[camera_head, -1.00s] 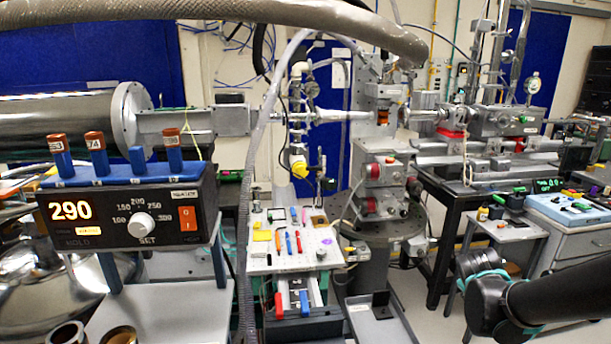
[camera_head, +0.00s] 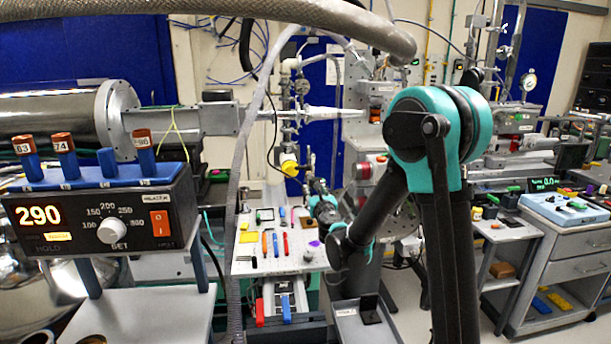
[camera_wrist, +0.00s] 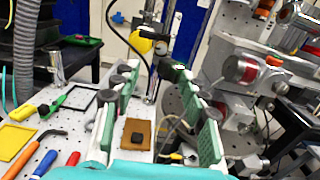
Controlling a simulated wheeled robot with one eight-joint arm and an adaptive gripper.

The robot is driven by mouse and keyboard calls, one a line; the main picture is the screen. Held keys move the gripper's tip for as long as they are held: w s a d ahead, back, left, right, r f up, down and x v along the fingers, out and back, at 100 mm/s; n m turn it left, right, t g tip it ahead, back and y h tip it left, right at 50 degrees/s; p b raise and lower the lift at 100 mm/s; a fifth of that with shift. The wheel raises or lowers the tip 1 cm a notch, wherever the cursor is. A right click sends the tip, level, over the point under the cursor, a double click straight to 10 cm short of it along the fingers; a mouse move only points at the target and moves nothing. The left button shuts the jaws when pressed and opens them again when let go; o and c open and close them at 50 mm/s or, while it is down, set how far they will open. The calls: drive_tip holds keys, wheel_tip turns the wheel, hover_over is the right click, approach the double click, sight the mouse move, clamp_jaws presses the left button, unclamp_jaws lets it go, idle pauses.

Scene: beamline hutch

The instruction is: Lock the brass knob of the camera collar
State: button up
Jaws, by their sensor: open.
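My gripper (camera_wrist: 155,85) is open and empty in the wrist view, its two green-padded fingers spread wide above the perforated bench. In the head view my gripper (camera_head: 318,188) is small and partly covered by my forearm, over the back of that bench. A thin upright post (camera_wrist: 163,45) stands beyond the fingertips in the wrist view, with small dark fittings on it. I cannot make out the camera collar or its brass knob for certain in either view. My arm hides part of the area behind the bench.
The perforated bench (camera_head: 262,264) holds several coloured tools and a brown plate (camera_wrist: 146,127) with a black block. A yellow round part (camera_wrist: 140,42) is beyond the left finger. A grey instrument stand with red-ended cylinders (camera_wrist: 240,70) is at right. A grey hose (camera_head: 245,160) hangs at left.

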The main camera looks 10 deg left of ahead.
sight(309, 174)
drive_tip(key=x, duration=1.5)
drive_tip(key=shift+w, duration=0.35)
clamp_jaws()
